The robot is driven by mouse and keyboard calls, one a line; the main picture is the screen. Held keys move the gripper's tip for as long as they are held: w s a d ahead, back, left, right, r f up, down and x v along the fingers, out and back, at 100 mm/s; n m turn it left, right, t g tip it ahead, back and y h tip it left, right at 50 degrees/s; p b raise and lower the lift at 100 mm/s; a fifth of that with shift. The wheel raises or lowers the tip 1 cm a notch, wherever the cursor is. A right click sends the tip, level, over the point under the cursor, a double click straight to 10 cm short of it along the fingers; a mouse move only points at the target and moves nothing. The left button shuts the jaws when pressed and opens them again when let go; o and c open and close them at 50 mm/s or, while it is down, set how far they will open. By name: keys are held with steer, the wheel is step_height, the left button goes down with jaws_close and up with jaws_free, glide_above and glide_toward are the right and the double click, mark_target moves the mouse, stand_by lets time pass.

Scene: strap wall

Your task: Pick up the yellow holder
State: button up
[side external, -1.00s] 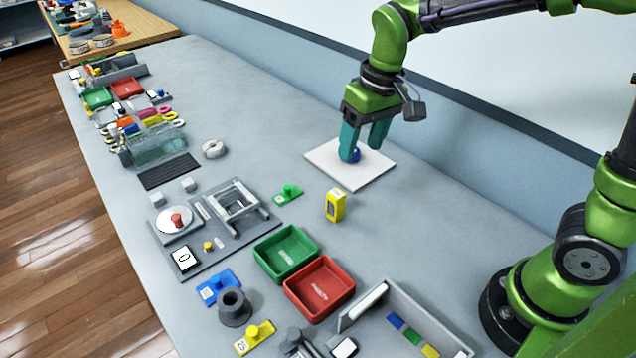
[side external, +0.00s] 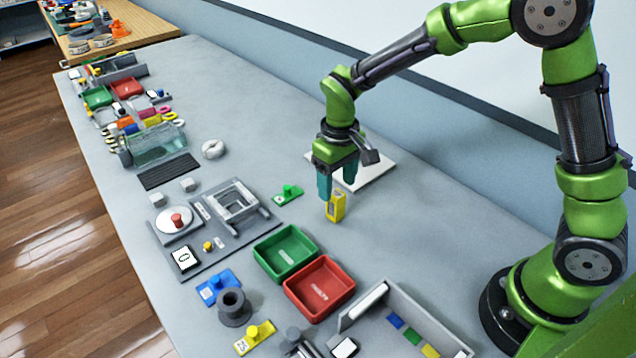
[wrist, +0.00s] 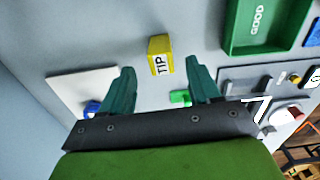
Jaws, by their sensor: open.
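The yellow holder (side external: 336,206) stands upright on the grey table and has a dark-marked label. In the wrist view the yellow holder (wrist: 160,56) shows a white label reading "TIP". It lies beyond the fingertips, roughly centred between them. My gripper (side external: 337,186) is open, its two teal fingers pointing down just above and around the top of the holder in the side view. In the wrist view my gripper (wrist: 161,76) has its fingers wide apart with nothing between them. Contact with the holder cannot be made out.
A white board (side external: 373,172) with a blue item (wrist: 92,108) lies behind the gripper. A green piece (side external: 288,194) sits left of the holder. Green (side external: 286,252) and red (side external: 320,288) trays stand in front. Table to the right of the holder is clear.

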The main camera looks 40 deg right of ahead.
mark_target(336, 193)
step_height(336, 193, down, 6)
steer(key=shift+a+r, duration=0.1)
steer(key=shift+r, duration=0.05)
stand_by(0.3)
steer(key=c, duration=1.1)
steer(key=shift+r, duration=0.15)
